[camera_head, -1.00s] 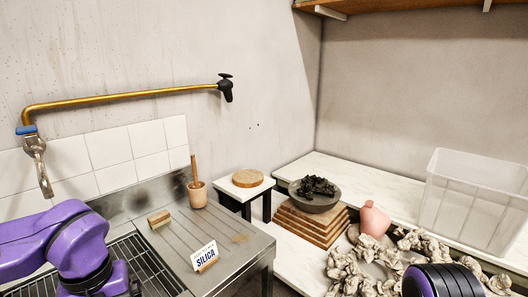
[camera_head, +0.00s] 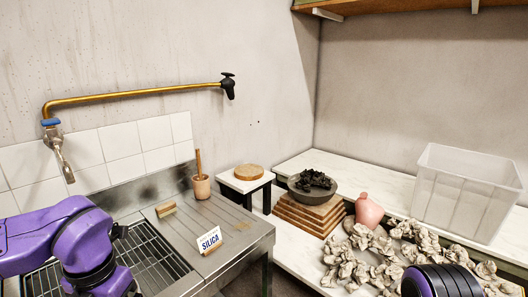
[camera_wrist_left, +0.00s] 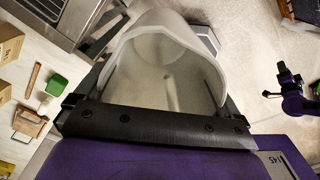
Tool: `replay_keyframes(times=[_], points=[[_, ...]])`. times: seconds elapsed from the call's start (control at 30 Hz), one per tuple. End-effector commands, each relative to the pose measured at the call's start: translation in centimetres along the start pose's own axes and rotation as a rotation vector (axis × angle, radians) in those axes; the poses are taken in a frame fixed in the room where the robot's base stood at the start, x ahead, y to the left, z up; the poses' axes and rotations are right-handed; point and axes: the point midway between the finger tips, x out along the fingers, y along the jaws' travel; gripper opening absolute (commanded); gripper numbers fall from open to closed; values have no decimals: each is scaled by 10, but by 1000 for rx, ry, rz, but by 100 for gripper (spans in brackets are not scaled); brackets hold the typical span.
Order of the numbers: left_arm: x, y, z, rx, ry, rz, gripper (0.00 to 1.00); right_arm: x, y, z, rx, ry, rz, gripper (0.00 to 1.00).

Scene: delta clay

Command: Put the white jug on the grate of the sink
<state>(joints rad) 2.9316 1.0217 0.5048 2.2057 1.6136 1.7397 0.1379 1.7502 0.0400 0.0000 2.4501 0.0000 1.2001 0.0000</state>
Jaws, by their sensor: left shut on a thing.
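The white jug (camera_wrist_left: 168,75) fills the middle of the left wrist view, its wide mouth towards the camera. My left gripper (camera_wrist_left: 150,125) is shut on it, the dark jaw across its near side. In the head view my purple left arm enters at lower left; its fingers and the jug are out of frame. The sink grate (camera_head: 152,262) is dark parallel bars in the steel sink, partly hidden by that arm. The sink also shows at top left of the left wrist view (camera_wrist_left: 48,18). My right gripper (camera_wrist_left: 275,83) appears small at that view's right; its jaws are unclear.
On the drainboard (camera_head: 235,222) stand a brush (camera_head: 166,209), a SILICA card (camera_head: 209,239) and a wooden cup (camera_head: 201,187). A tap (camera_head: 60,155) hangs over the sink. A small table (camera_head: 245,183), clay lumps (camera_head: 355,262) and a clear bin (camera_head: 465,190) lie to the right.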

Motion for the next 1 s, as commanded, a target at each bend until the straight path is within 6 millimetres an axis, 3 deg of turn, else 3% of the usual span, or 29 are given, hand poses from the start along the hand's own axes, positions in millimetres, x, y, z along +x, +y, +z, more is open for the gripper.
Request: replay_keyframes(times=[0.17,0.53,0.8,1.0], points=[[-8,2,13,378,0,2,64,0,0,0,0,0,0,43],[-15,3,54,1485,2,0,64,4,0,2,0,0,0,43],[3,-4,88,2285,1,-4,64,8,-1,4,0,0,0,43],[26,-14,108,2725,0,-5,64,12,-1,5,0,0,0,43]])
